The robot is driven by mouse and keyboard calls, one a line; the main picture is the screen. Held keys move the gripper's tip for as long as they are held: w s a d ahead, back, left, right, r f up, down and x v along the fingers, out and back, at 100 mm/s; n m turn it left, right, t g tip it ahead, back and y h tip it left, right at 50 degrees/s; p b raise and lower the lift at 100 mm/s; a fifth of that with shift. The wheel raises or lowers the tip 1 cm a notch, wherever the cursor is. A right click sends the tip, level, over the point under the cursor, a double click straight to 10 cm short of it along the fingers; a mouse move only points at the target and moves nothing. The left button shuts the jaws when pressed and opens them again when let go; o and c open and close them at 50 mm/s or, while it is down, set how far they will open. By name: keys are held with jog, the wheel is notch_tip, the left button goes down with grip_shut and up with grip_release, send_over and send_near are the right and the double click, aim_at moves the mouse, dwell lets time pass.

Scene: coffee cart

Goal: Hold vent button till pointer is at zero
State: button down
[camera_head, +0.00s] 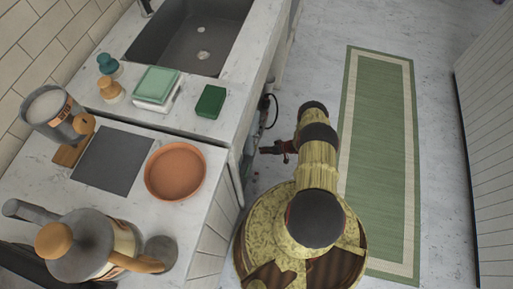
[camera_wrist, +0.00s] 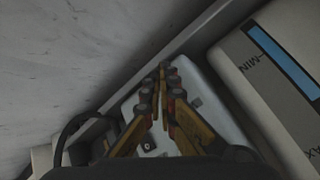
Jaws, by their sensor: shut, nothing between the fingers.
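My gripper (camera_wrist: 165,72) is shut and empty in the wrist view, with its yellow-brown fingers together in front of a pale grey casing (camera_wrist: 218,118). I cannot tell whether the fingertips touch it. A small dark round part (camera_wrist: 148,144) shows low beside the left finger; I cannot tell what it is. No vent button or pointer can be made out in either view. In the head view my gripper (camera_head: 266,150) reaches left, low beside the counter's side, where my arm partly blocks the view.
A panel marked MIN and MAX with a blue strip (camera_wrist: 285,62) stands right of my gripper. A dark hose (camera_wrist: 75,128) runs at left. The counter (camera_head: 215,140) carries a terracotta dish (camera_head: 175,171), a kettle (camera_head: 85,245) and a sink (camera_head: 190,38). A green rug (camera_head: 380,150) covers open floor.

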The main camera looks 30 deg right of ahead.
jog(key=shift+w+a, duration=0.1)
jog(key=shift+w+a, duration=0.15)
jog(key=shift+w, duration=0.05)
jog(key=shift+w+a, duration=0.3)
jog(key=shift+w, duration=0.1)
dwell(1.9)
dwell(0.6)
jog(key=shift+s+d, duration=0.55)
jog(key=shift+s, duration=0.15)
jog(key=shift+s+d, duration=0.1)
jog(key=shift+s+d, duration=1.6)
jog(key=shift+s, duration=0.2)
